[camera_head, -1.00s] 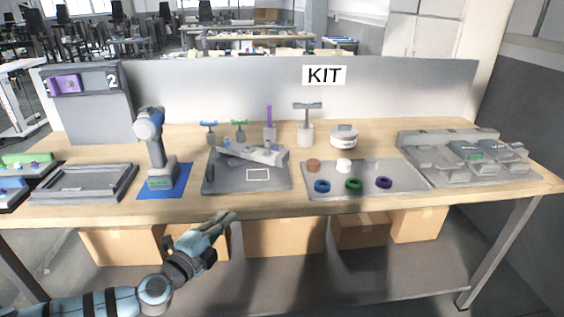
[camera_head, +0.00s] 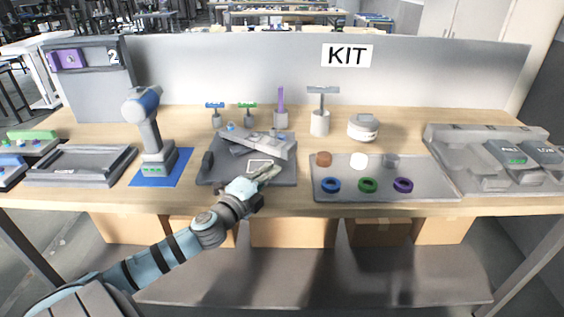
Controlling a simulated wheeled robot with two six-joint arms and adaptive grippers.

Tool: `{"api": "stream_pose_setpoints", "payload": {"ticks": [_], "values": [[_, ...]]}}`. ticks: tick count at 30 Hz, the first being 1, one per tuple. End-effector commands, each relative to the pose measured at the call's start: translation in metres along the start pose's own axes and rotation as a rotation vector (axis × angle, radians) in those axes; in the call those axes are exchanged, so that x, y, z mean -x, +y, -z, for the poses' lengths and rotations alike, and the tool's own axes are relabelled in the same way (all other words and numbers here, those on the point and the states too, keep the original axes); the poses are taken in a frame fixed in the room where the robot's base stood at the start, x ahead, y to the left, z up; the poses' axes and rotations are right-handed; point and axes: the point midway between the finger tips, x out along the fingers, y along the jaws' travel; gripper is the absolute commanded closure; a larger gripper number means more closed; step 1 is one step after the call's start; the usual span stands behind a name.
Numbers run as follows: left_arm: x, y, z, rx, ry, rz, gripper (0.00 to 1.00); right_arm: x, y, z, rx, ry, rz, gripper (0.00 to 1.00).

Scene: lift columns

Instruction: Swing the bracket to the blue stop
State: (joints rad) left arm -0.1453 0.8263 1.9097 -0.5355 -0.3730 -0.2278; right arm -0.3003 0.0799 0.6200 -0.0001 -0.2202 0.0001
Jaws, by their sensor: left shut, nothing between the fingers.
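The grey bracket (camera_head: 257,143) is a bar lying slantwise on a dark grey plate (camera_head: 222,173) near the middle of the bench. A small blue piece (camera_head: 231,127), possibly the blue stop, shows at the bracket's far left end. A black block (camera_head: 207,160) stands at the plate's left side. A white-outlined rectangle on the plate is partly covered by my gripper. My left gripper (camera_head: 268,174) is shut and empty, over the front of the plate, in front of the bracket and apart from it in the picture. My right gripper is out of view.
A drill (camera_head: 148,130) stands on a blue mat (camera_head: 178,172) to the left. A tray (camera_head: 428,187) with several coloured rings and caps lies to the right. Upright T-handled tools (camera_head: 321,112) stand behind. A grey case (camera_head: 480,176) is at the far right.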

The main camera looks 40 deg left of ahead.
Motion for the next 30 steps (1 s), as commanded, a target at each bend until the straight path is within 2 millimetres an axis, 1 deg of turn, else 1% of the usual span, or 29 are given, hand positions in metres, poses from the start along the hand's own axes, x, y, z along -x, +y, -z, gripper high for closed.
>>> {"api": "stream_pose_setpoints", "payload": {"ticks": [1,3,6,9,14,23,27,30], "values": [[-0.011,-0.004,-0.001,0.006,-0.006,0.001,1.00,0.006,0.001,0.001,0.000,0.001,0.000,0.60],[-0.025,-0.005,-0.001,0.008,-0.004,0.003,1.00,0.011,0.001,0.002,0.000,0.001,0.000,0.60],[-0.043,-0.004,-0.001,0.004,-0.004,0.001,1.00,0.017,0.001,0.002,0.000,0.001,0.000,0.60],[-0.055,-0.002,-0.002,0.002,-0.004,-0.002,1.00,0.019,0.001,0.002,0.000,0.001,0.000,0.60],[-0.063,-0.001,-0.001,-0.003,-0.002,-0.001,1.00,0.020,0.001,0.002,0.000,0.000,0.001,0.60],[-0.065,0.000,-0.001,-0.004,-0.005,-0.001,1.00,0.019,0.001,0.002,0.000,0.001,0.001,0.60],[-0.080,0.000,0.000,0.000,-0.051,0.001,1.00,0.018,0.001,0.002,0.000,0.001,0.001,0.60],[-0.089,-0.001,0.002,-0.003,-0.073,-0.001,1.00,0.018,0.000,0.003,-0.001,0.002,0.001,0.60]]}}
